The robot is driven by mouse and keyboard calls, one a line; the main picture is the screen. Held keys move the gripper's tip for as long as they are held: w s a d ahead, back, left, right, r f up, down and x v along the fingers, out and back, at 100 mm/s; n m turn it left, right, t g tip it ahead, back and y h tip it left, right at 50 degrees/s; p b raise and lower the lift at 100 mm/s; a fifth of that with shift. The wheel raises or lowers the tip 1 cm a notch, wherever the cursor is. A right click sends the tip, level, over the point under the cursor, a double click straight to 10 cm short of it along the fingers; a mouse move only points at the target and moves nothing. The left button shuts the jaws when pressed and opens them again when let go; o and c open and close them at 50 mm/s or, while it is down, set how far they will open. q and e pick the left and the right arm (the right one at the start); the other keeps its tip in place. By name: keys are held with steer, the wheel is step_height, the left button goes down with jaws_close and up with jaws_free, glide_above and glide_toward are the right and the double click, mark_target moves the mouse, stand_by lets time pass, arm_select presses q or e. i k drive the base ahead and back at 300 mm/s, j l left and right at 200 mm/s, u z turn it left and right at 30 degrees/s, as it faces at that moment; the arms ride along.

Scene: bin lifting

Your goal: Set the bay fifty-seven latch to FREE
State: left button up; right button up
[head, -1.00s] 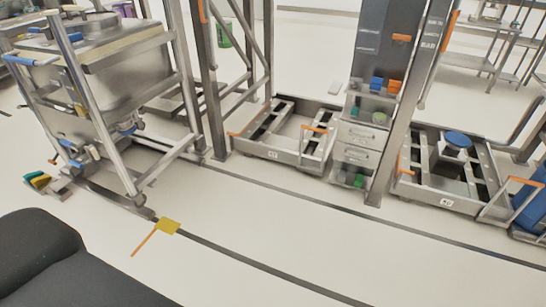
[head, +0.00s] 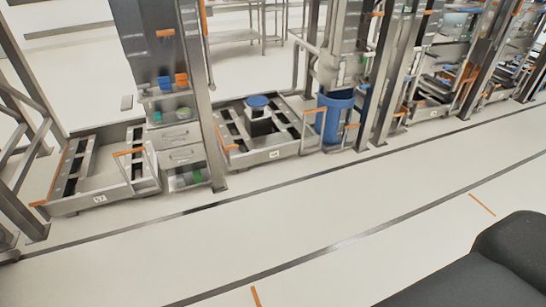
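A low steel floor bay (head: 75,200) stands at the left with a small white number plate (head: 99,198), too small to read surely. It has an orange bar (head: 128,152) on a raised steel handle at its right and a short orange tab (head: 38,203) at its front left corner. A second bay (head: 285,150) to the right carries a blue-topped round piece (head: 257,102) and its own plate (head: 274,154). An orange-topped handle (head: 315,110) stands at its right. I cannot tell which bay is fifty-seven, nor any latch setting. Neither gripper is in view.
A drawer cabinet (head: 181,145) and a steel post (head: 207,110) stand between the two bays. A blue bin (head: 336,115) and more equipped bays continue to the right. Dark floor lines (head: 345,240) run along the row. The pale floor in front is clear.

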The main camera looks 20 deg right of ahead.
mark_target(166, 33)
steer(key=i+j, duration=0.15)
steer(key=i, duration=0.35)
steer(key=i+j, duration=0.2)
steer(key=i, duration=0.25)
steer(key=i+j, duration=0.15)
steer(key=i, duration=0.35)
steer(key=i+j, duration=0.2)
steer(key=i, duration=0.25)
steer(key=i+j, duration=0.15)
steer(key=i, duration=0.35)
steer(key=z, duration=0.05)
